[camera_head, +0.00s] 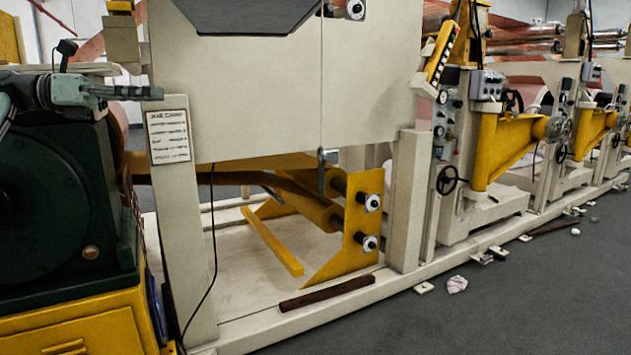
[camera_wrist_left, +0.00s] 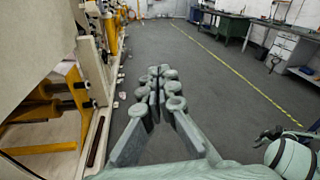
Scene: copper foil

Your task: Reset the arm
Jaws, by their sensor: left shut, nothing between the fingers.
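My left gripper (camera_head: 152,93) is in the upper left of the head view, in front of the machine's pale panel and pointing right. Its grey-green fingers are together with nothing between them. In the left wrist view the same gripper (camera_wrist_left: 158,88) shows its fingertips meeting in the middle, over grey floor. A rounded grey-green part of my own body with a dark end is at the lower right of that view.
A dark green machine housing (camera_head: 50,205) on a yellow base stands at the left. A large pale machine frame (camera_head: 240,100) with yellow brackets (camera_head: 350,225) is close by the left arm. Open grey floor (camera_head: 480,310) lies at the right. A workbench (camera_wrist_left: 223,22) stands beyond.

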